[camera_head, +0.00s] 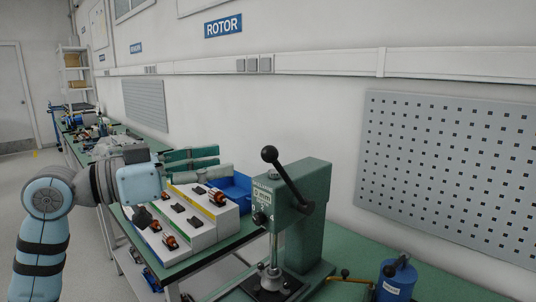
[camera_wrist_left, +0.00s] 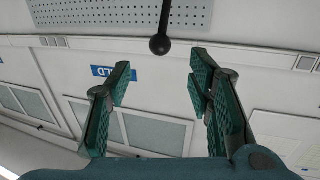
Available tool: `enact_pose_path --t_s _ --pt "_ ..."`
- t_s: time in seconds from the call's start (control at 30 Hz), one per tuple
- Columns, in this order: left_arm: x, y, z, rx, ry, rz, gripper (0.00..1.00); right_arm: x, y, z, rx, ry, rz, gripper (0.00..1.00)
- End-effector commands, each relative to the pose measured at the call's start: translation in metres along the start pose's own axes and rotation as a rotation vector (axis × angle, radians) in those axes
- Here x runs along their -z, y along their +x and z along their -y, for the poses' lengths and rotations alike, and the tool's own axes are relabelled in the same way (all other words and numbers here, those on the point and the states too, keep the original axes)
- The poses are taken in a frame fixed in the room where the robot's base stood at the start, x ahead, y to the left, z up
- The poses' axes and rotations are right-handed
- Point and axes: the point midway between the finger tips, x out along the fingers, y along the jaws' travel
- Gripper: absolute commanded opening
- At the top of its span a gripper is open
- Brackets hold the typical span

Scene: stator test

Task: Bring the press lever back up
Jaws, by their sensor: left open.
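The green arbor press (camera_head: 318,215) stands on the bench right of centre in the head view. Its black lever (camera_head: 289,181) slants from the hub at lower right up to a round knob (camera_head: 269,154) at upper left, slightly above the press head. The knob also shows in the left wrist view (camera_wrist_left: 159,46), beyond the fingertips and roughly midway between them. My left gripper (camera_head: 226,160) is open and empty, its green fingers pointing toward the knob from the left, with a gap between. In the left wrist view the spread fingers (camera_wrist_left: 160,76) hold nothing. My right gripper is out of view.
White stepped trays (camera_head: 190,232) with small parts and a blue bin (camera_head: 236,190) lie below my left gripper. A blue cylinder (camera_head: 397,280) stands right of the press. A perforated panel (camera_head: 450,175) hangs on the wall behind.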

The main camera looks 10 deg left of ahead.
Motion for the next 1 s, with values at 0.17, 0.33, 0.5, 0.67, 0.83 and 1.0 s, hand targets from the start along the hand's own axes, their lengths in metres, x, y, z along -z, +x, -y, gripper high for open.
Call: enact_pose_path --t_s 0.17,0.33,0.5,0.67,0.83,1.0 --pt "0.005 0.054 -0.001 -0.006 -0.007 -0.006 0.47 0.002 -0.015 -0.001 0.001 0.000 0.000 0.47" --pt "0.003 0.092 0.000 -0.002 -0.006 -0.003 0.47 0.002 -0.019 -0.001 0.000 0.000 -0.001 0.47" --pt "0.001 0.110 0.001 0.001 -0.004 -0.001 0.47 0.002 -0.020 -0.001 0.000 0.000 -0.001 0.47" --pt "0.001 0.112 0.001 0.002 -0.004 0.000 0.47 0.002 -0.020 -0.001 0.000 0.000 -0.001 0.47" --pt "0.001 0.112 0.001 0.002 -0.004 -0.001 0.38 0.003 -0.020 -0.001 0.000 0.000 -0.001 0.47" --pt "0.001 0.112 0.001 0.002 -0.004 -0.001 0.10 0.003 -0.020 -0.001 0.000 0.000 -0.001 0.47"
